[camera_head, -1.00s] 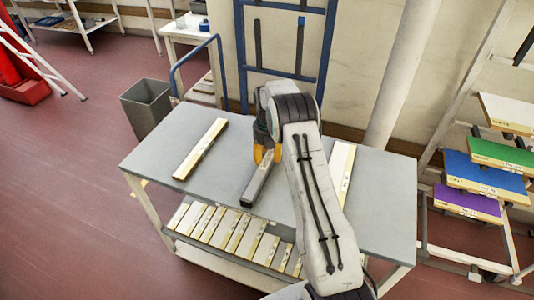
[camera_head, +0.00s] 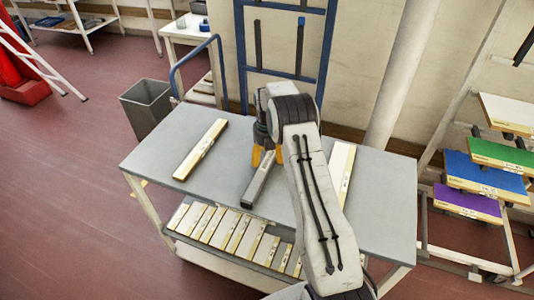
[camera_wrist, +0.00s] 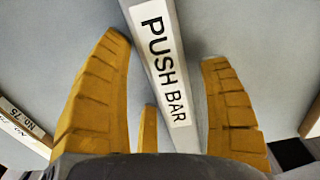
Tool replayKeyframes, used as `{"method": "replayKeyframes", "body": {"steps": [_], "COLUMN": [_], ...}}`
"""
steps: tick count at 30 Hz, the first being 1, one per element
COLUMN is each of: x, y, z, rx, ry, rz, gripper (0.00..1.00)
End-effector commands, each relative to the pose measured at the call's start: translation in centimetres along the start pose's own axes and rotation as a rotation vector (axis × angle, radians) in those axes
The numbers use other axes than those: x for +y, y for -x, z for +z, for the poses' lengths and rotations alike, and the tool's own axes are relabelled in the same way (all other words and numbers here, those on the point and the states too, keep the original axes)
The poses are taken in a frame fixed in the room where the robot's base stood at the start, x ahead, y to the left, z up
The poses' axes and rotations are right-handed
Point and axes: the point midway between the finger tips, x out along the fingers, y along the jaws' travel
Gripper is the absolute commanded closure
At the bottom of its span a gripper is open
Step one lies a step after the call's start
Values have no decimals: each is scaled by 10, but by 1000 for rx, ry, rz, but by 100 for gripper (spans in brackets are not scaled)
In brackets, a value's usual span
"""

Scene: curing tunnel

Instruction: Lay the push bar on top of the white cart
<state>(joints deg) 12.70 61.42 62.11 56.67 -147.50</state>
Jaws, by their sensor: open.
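The push bar (camera_head: 259,181) is a grey bar with a white label, lying on the grey-topped table. In the wrist view its label reads PUSH BAR (camera_wrist: 163,65). My gripper (camera_head: 267,158) is over the bar's far end. Its orange fingers (camera_wrist: 165,50) are open, one on each side of the bar, with gaps between them and the bar. A third finger shows at the bar's left. A white cart-like stand (camera_head: 187,33) with a blue tub on top is at the back left; its lower part is partly hidden by a blue handle.
A pale wooden-edged bar (camera_head: 200,150) lies left on the table, another (camera_head: 340,166) right of my arm. Several similar bars fill the shelf below (camera_head: 222,228). A grey bin (camera_head: 146,106) stands behind left. A rack with coloured boards (camera_head: 490,177) is at right. Floor at left is clear.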

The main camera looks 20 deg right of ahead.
Motion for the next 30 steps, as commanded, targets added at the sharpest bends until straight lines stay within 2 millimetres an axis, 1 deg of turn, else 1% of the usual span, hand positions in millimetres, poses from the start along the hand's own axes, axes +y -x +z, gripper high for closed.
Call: {"method": "replayKeyframes", "body": {"steps": [5,8,15,20,30], "x": [1,1,1,1,1], "y": [11,25,68,93,121], "z": [1,1,1,0,-1], "rx": [-3,-4,-4,-4,-4], "ry": [0,0,0,0,-12], "rz": [2,3,2,2,2], "gripper": [29,29,29,29,29]}}
